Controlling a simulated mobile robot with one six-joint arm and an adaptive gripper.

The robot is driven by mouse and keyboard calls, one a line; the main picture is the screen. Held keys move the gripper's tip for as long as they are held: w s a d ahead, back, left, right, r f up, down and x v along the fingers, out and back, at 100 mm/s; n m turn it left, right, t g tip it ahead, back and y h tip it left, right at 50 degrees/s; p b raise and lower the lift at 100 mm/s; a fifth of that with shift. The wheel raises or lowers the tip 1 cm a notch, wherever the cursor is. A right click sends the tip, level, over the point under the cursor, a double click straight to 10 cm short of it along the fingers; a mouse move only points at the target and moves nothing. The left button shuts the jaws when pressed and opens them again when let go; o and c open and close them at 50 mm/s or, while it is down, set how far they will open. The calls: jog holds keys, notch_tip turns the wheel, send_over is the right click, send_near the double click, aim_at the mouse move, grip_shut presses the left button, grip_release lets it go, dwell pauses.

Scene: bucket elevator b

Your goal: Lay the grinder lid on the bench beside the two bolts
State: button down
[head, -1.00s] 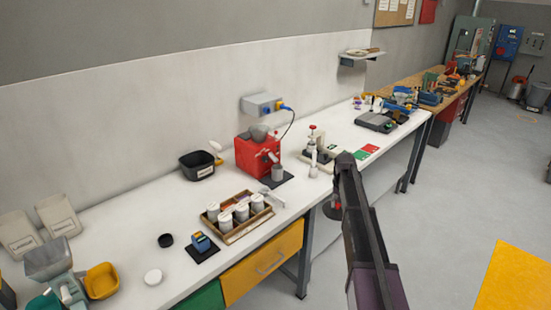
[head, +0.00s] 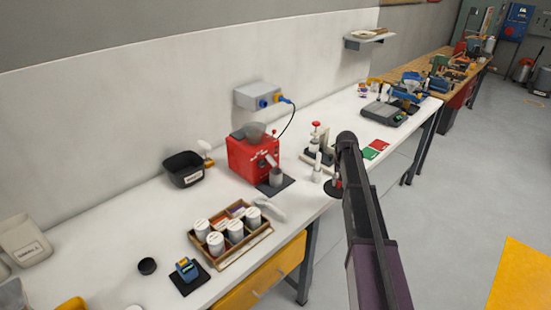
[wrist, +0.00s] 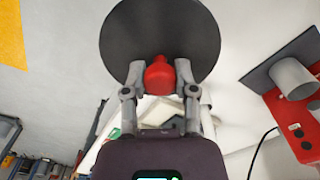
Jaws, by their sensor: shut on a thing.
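My gripper (wrist: 159,74) is shut on the red knob (wrist: 159,76) of a dark round lid (wrist: 160,25), which I take to be the grinder lid. The wrist view shows a finger on each side of the knob. In the head view the lid (head: 334,190) hangs near the front edge of the white bench (head: 130,225), partly hidden by my arm. The red grinder (head: 243,158) with a grey hopper stands on the bench, left of the lid. I cannot make out the two bolts.
A tray of white-lidded jars (head: 262,236) stands in front of the grinder, with a blue device (head: 187,268) to its left. A black bin (head: 185,170) is behind. A press with a red knob (head: 317,145) stands near the lid.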

jog(key=shift+w, duration=0.4)
jog(key=shift+a+r, duration=0.1)
jog(key=shift+a, duration=0.15)
